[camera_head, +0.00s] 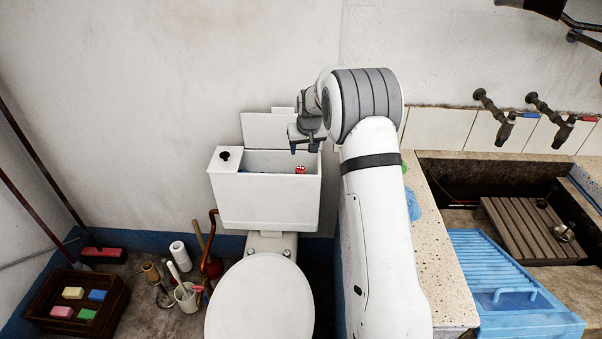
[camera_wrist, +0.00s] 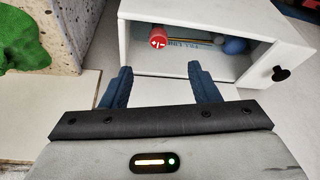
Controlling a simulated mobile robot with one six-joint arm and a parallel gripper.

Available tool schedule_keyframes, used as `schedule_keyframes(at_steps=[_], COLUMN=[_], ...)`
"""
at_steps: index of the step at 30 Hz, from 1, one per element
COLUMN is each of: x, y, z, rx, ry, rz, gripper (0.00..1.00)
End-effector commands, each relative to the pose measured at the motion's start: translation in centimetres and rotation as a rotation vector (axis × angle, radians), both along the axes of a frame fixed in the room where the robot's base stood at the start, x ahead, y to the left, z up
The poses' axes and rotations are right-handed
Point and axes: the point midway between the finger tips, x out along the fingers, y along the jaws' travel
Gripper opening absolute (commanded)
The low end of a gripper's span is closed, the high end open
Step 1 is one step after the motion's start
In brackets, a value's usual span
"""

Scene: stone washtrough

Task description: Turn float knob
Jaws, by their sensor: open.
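The float knob is a red round knob with a white +/- mark (camera_wrist: 158,43), inside the open toilet cistern (camera_wrist: 125,45) in the wrist view. It also shows as a small red spot in the head view (camera_head: 300,169). A thin rod runs from near it to a blue ball float (camera_wrist: 234,46). My gripper (camera_wrist: 158,78) is open and empty, its two blue fingers spread on the near side of the cistern opening, apart from the knob. In the head view my gripper (camera_head: 303,146) hangs above the right part of the cistern (camera_head: 265,205).
The cistern lid (camera_head: 268,130) stands upright behind the cistern. A black button (camera_head: 225,156) sits at the cistern's left end. The stone trough ledge (camera_head: 438,260) is at right, with a green object (camera_wrist: 20,40) beside it. The toilet seat (camera_head: 262,300) is below.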

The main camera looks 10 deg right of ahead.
Motion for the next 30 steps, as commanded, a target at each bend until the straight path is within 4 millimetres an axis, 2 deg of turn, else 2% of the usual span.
schedule_keyframes(at_steps=[1, 3, 6, 14, 24, 30], x=[1.1, 2.1, 3.3, 4.4, 6.3, 6.8], y=[-0.1, -0.1, -0.1, -0.1, 0.1, 0.1], z=[-2.3, -4.2, -6.0, -8.5, -13.0, -14.2], rx=[0.0, 0.0, 0.0, -0.001, -0.001, -0.001], ry=[0.001, -0.002, -0.008, -0.009, -0.009, -0.01], rz=[0.001, 0.003, 0.005, 0.007, 0.007, 0.007], gripper=[0.55, 0.55, 0.55, 0.55, 0.55, 0.55])
